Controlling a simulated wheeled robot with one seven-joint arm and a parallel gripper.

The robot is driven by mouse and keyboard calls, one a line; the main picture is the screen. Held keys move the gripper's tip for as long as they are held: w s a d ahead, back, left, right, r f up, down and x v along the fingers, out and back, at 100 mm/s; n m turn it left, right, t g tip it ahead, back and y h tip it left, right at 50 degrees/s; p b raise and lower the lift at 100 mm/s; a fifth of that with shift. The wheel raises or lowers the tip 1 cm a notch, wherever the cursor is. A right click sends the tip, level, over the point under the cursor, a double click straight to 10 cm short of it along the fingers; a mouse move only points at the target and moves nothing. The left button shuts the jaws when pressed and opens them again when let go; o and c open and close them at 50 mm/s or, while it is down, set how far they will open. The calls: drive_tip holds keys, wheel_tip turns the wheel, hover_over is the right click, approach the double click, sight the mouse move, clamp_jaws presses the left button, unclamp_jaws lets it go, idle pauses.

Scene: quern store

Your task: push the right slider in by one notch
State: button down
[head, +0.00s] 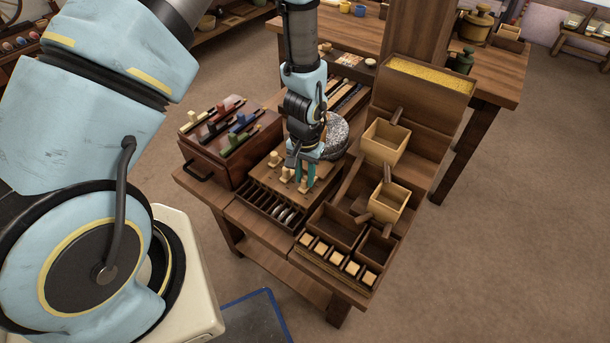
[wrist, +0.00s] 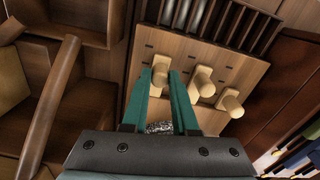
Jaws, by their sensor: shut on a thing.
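A slanted wooden board (head: 266,178) carries three pale wooden pegs, the sliders. The left peg (head: 274,158) and the middle peg (head: 286,174) stand free. The right peg (head: 303,187) is partly hidden by my gripper (head: 304,178) in the head view. In the wrist view the order is mirrored: the right slider (wrist: 160,76) is at the left, between the green fingers of my gripper (wrist: 161,80), which are shut on it. The middle slider (wrist: 203,80) and left slider (wrist: 231,102) are to its right, apart from the fingers. Short dark slots mark the board.
A slotted rack (head: 270,205) with several grey discs lies in front of the board. A dark wooden chest (head: 230,155) with coloured blocks stands at left. A speckled grey stone (head: 337,135) is behind. Wooden bins (head: 333,226) and pale boxes (head: 383,142) crowd the right.

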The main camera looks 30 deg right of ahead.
idle(0.5)
drive_tip(key=shift+w+d+b, duration=0.2)
drive_tip(key=shift+w+d, duration=0.15)
drive_tip(key=shift+d, duration=0.25)
drive_tip(key=shift+w+d+b, duration=0.2)
drive_tip(key=shift+w+d, duration=0.1)
drive_tip(key=shift+d, duration=0.25)
drive_tip(key=shift+w+d+r, duration=0.1)
drive_tip(key=shift+d, duration=0.1)
drive_tip(key=c, duration=0.7)
unclamp_jaws()
wheel_tip(320, 180, up, 11)
drive_tip(key=shift+f+b, duration=0.15)
drive_tip(key=shift+b, duration=0.9)
